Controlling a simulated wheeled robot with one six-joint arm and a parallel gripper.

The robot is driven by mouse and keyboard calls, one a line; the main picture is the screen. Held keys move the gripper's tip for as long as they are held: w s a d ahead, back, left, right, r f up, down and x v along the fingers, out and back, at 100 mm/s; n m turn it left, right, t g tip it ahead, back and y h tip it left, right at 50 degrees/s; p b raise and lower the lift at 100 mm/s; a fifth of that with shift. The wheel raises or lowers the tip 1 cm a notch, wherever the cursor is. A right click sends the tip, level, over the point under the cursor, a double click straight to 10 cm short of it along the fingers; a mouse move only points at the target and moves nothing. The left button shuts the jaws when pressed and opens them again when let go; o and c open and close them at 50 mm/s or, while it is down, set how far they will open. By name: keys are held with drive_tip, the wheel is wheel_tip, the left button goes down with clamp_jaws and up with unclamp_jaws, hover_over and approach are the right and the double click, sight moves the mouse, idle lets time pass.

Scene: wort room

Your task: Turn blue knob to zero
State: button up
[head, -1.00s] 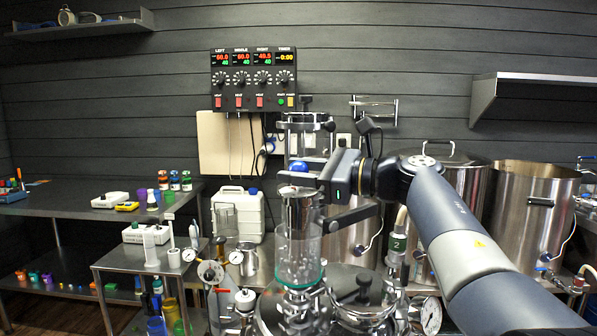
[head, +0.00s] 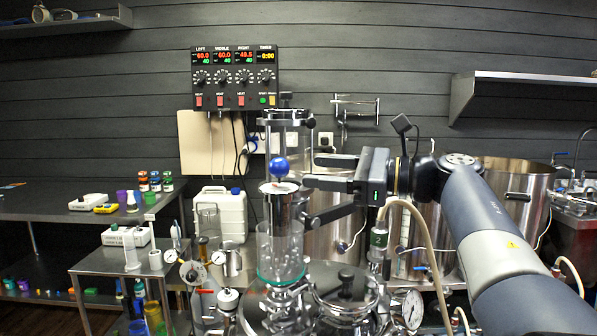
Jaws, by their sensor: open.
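The blue knob (head: 279,166) is a round blue ball above the top of a steel and glass column in the middle of the head view. A disc with a pale face (head: 280,187) lies just below it; its markings are too small to read. My gripper (head: 308,172) is open, with its two dark fingers pointing left. The fingertips are to the right of the knob, apart from it in the picture, with nothing between them. How far they are from the knob in depth is hard to tell.
A control panel (head: 235,78) with dials and red displays hangs on the wall. Steel pots (head: 510,190) stand behind my arm. A lidded vessel with a gauge (head: 412,309) is below. A small steel table (head: 122,262) with containers and a white canister (head: 219,214) are at left.

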sight(288, 168)
drive_tip(key=shift+v, duration=1.1)
drive_tip(key=x, duration=1.1)
drive_tip(key=shift+f+p, duration=0.1)
drive_tip(key=shift+p, duration=0.25)
drive_tip(key=shift+d, duration=0.1)
